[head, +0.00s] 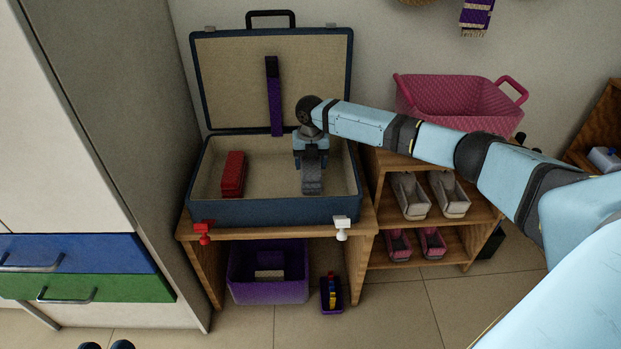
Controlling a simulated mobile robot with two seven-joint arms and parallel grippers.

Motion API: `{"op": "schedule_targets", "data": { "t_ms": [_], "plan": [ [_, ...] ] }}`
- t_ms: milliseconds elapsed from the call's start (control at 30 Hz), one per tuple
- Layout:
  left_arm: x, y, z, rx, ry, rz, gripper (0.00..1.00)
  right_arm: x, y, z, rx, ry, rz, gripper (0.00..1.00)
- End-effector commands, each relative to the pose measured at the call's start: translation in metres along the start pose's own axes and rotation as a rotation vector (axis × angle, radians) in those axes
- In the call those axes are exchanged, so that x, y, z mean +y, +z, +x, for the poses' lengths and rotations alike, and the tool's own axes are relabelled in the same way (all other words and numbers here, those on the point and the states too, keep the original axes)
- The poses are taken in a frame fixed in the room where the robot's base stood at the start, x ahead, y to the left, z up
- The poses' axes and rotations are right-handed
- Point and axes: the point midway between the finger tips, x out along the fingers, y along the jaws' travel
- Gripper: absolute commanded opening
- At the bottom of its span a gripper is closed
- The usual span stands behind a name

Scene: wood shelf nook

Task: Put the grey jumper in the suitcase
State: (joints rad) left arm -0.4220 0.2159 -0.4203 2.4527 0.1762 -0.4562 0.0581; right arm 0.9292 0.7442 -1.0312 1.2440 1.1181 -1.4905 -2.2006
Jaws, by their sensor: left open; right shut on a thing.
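The suitcase (262,212) stands open on a wooden bench, its dark blue lid raised against the wall and its lining beige. My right gripper (312,163) reaches in from the right and points down inside the suitcase's right half. It is shut on the grey jumper (312,185), a small folded grey bundle. The jumper is within the suitcase walls; whether it touches the floor I cannot tell. The gripper hides its upper part.
A red folded item (233,174) lies in the suitcase's left half. A purple strip (275,97) hangs on the lid. A pink basket (455,100) and a shoe shelf (440,233) stand right. A tall cabinet (118,120) stands close left. The suitcase's middle floor is clear.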

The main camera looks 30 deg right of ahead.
Motion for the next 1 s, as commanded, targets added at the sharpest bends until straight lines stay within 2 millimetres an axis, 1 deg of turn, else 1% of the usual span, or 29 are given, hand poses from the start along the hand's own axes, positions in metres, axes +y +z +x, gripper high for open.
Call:
{"op": "schedule_targets", "data": {
  "t_ms": [133, 300, 333, 400, 633, 800, 833, 867, 900, 933, 1000],
  "plan": [
    [-0.001, 0.008, 0.000, -0.020, 0.002, 0.000, 0.44, 0.000, 0.000, 0.012, 0.000, 0.000, 0.001, 0.31],
    [-0.004, 0.022, 0.001, -0.061, 0.008, 0.009, 0.44, 0.000, 0.000, 0.039, 0.000, 0.000, 0.000, 0.31],
    [-0.004, 0.023, 0.002, -0.067, 0.009, 0.010, 0.44, 0.000, 0.000, 0.042, 0.000, -0.001, 0.000, 0.31],
    [-0.004, 0.024, 0.002, -0.073, 0.010, 0.011, 0.44, 0.000, 0.001, 0.044, -0.001, 0.000, 0.001, 0.31],
    [-0.004, 0.022, 0.002, -0.073, 0.010, 0.011, 0.44, 0.000, 0.001, 0.043, -0.001, 0.001, 0.001, 0.31],
    [-0.003, 0.021, 0.001, -0.074, 0.010, 0.007, 0.44, 0.000, 0.000, 0.048, -0.001, 0.000, 0.001, 0.31],
    [-0.004, 0.022, 0.001, -0.074, 0.010, 0.007, 0.44, 0.000, 0.000, 0.048, -0.001, 0.000, 0.001, 0.71],
    [-0.004, 0.022, 0.001, -0.074, 0.010, 0.007, 0.44, 0.000, 0.000, 0.048, -0.001, 0.000, 0.001, 0.77],
    [-0.004, 0.022, 0.001, -0.074, 0.010, 0.007, 0.44, 0.000, 0.000, 0.048, -0.001, 0.000, 0.001, 0.87],
    [-0.004, 0.022, 0.001, -0.074, 0.010, 0.007, 0.44, 0.000, 0.000, 0.048, -0.001, 0.000, 0.001, 0.89],
    [-0.004, 0.023, 0.001, -0.074, 0.010, 0.007, 0.44, 0.000, 0.000, 0.048, -0.001, 0.000, 0.001, 0.89]
  ]
}}
